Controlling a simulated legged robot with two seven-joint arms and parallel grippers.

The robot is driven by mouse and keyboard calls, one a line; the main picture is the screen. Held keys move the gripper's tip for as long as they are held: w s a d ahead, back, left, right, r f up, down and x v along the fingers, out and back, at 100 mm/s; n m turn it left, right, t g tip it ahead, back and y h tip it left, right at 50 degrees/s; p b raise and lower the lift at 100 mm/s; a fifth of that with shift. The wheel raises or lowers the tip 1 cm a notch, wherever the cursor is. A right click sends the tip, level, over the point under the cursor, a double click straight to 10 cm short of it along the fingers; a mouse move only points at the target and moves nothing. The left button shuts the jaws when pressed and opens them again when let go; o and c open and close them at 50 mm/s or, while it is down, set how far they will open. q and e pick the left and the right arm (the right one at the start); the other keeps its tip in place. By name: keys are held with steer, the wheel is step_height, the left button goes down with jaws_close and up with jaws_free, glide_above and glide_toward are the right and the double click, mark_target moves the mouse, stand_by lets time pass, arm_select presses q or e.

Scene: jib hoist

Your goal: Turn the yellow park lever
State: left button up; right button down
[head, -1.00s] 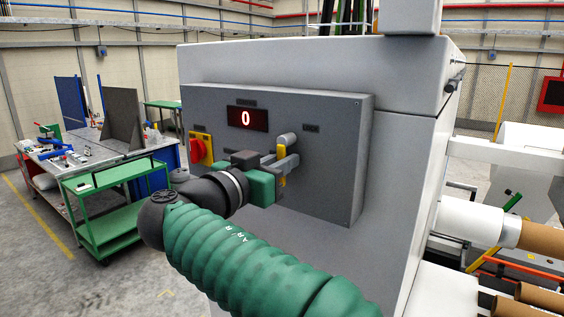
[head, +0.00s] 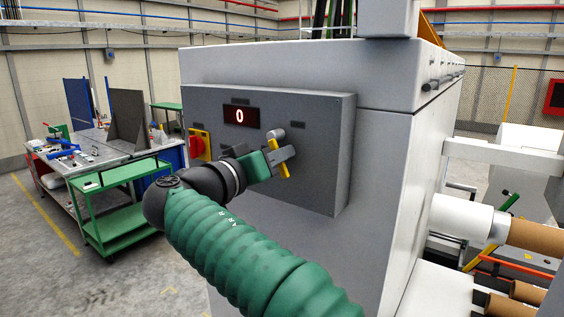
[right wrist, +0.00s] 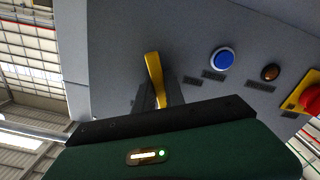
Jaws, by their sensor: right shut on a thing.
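The yellow park lever (head: 283,168) is on the front of the grey control panel (head: 325,180). It slants in the head view, its lower end to the right. My right gripper (head: 280,157) is shut on the lever, reaching in from the left of it. In the right wrist view the yellow lever (right wrist: 154,76) rises beyond the dark edge of the gripper, and the gripper body hides its lower part. A grey cylindrical knob (head: 275,134) shows just above the gripper. My left gripper is not in view.
A red display (head: 240,116) reads 0. A red knob on a yellow plate (head: 199,145) sits at the panel's left. The right wrist view shows a blue button (right wrist: 223,60) and an amber button (right wrist: 270,72). A green cart (head: 115,205) stands on the floor at left.

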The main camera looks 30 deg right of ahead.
mark_target(294, 137)
steer(key=n, duration=0.2)
steer(key=shift+s+r+n+b, duration=0.2)
steer(key=shift+s+n+b, duration=0.1)
steer(key=shift+n, duration=0.1)
steer(key=n, duration=0.2)
steer(key=shift+s+d+r+n, duration=0.15)
steer(key=shift+s+r+n, duration=0.15)
steer(key=shift+r+n, duration=0.1)
steer(key=n, duration=0.1)
steer(key=r+n, duration=0.1)
steer(key=n, duration=0.1)
steer(key=shift+s+d+n+p, duration=0.1)
steer(key=shift+s+n+p, duration=0.1)
steer(key=shift+n+p, duration=0.15)
steer(key=shift+r+n+p, duration=0.25)
steer(key=shift+n+p, duration=0.1)
steer(key=shift+n, duration=0.55)
steer(key=shift+r+n+p, duration=0.2)
steer(key=shift+n+p, duration=0.1)
steer(key=shift+n, duration=0.55)
steer(key=c, duration=1.5)
jaws_free()
steer(key=shift+o, duration=0.5)
steer(key=shift+a+r, duration=0.1)
steer(key=shift+a, duration=0.15)
steer(key=shift+a, duration=0.1)
